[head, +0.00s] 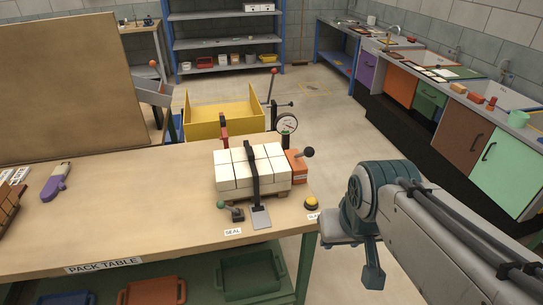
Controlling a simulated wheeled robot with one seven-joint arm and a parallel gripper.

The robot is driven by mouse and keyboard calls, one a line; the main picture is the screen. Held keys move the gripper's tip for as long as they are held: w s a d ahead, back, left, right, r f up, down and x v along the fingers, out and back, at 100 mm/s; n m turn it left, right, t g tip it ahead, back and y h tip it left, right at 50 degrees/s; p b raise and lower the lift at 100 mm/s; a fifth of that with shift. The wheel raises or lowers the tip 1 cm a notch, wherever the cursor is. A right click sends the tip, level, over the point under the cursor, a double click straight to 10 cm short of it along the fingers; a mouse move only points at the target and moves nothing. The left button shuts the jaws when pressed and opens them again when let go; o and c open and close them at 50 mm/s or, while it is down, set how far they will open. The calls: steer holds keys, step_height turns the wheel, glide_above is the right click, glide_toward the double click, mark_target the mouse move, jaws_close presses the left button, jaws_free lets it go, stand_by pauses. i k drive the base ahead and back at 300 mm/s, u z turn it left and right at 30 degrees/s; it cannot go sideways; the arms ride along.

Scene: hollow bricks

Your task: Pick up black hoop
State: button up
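A black hoop-like band (252,165) stands over the block of white bricks (230,170) on the pack table. It runs up the front face and over the top of the bricks. Its far side is hidden. A grey plate (261,218) lies at its foot. My gripper (372,272) hangs beyond the table's right edge, to the right of and apart from the bricks. One finger points down; the other does not show clearly, so its opening cannot be told. I see nothing held in it.
A green-knobbed lever (233,212), yellow button (311,202), orange box (297,165) and dial gauge (286,124) crowd around the bricks. A large brown board (70,85) stands at the table's back left. The table's middle (130,195) is clear.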

mark_target(249, 149)
steer(key=z, duration=0.05)
steer(key=i, duration=0.95)
steer(key=u, duration=0.75)
